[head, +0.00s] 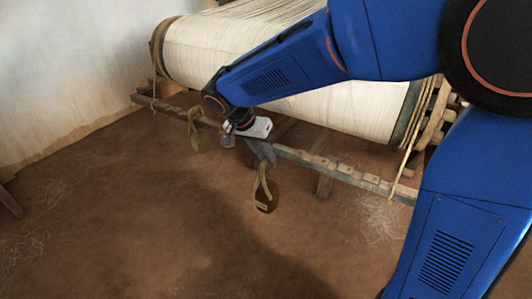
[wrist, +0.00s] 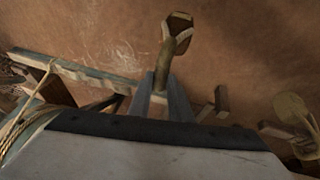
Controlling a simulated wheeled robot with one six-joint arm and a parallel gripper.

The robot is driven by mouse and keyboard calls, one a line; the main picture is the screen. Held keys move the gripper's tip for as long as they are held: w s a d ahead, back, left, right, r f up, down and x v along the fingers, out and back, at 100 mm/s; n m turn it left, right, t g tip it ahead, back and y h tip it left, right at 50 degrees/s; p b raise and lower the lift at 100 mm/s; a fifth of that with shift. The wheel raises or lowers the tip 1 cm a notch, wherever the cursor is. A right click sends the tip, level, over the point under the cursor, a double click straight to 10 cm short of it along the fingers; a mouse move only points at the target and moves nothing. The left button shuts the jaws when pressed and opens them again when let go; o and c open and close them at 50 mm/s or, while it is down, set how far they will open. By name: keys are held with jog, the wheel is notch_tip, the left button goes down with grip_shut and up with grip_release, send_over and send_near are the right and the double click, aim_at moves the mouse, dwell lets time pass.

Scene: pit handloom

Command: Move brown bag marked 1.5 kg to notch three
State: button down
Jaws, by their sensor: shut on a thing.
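A brown bag (head: 265,199) with a tan strap and a small pale label hangs below my gripper (head: 264,155) in the head view. The label is too small to read. My gripper is shut on the bag's strap, in front of the notched wooden rail (head: 345,174). In the wrist view the strap runs up from between the gripper's fingers (wrist: 163,92) to the bag (wrist: 180,22). The bag hangs clear of the rail, above the floor. The notch numbers cannot be read.
An olive-tan bag (head: 199,136) hangs at the rail to the left, also in the wrist view (wrist: 293,108). The cream warp roll (head: 215,48) lies behind the rail, with ropes (head: 412,140) at its right end. The earth floor (head: 130,215) in front is open.

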jog(key=shift+r, duration=0.2)
jog(key=shift+r, duration=1.4)
jog(key=shift+s+a, duration=0.75)
jog(key=shift+s, duration=0.25)
jog(key=shift+s+a, duration=0.75)
jog(key=shift+s, duration=0.2)
jog(key=s+a, duration=0.5)
jog(key=s, duration=0.3)
jog(key=shift+a+r, duration=0.4)
jog(key=shift+r, duration=0.05)
jog(key=shift+s, duration=0.1)
